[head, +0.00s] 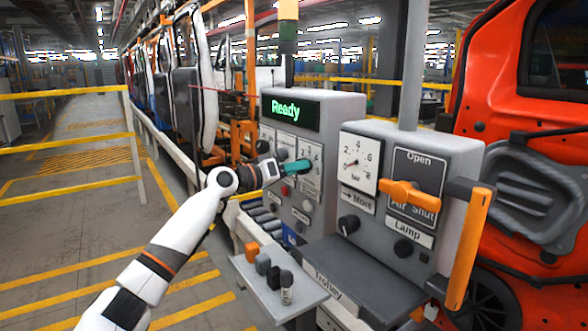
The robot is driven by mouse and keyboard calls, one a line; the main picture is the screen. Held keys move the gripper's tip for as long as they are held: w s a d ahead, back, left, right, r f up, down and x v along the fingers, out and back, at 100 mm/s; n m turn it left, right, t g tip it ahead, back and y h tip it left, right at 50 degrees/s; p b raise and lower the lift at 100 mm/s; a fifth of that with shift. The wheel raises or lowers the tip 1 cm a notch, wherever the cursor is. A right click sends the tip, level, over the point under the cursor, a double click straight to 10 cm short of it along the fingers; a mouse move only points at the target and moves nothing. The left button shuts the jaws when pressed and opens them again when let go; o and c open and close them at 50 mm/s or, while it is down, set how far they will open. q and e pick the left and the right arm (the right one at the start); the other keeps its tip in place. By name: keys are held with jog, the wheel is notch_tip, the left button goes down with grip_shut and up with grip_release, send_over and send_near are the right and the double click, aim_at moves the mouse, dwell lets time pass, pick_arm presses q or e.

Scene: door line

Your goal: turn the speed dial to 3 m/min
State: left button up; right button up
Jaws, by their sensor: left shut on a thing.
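The grey control box (348,112) with a green "Ready" display (291,112) stands in the middle of the head view. Its front carries white scale plates (310,160) with small numbers. My left gripper (296,168) reaches in from the left, and its teal fingertips are at the front of this box, over the scale plates. It is shut on the speed dial, which the fingers mostly hide. I cannot read where the dial points. My right gripper is out of view.
A small shelf with several knobs (275,284) is below. Yellow rails are left.

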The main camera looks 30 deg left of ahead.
pick_arm(q)
jog(key=n+p, duration=0.4)
jog(key=n, duration=0.5)
jog(key=shift+n, duration=0.3)
dwell(0.3)
jog(key=o, duration=1)
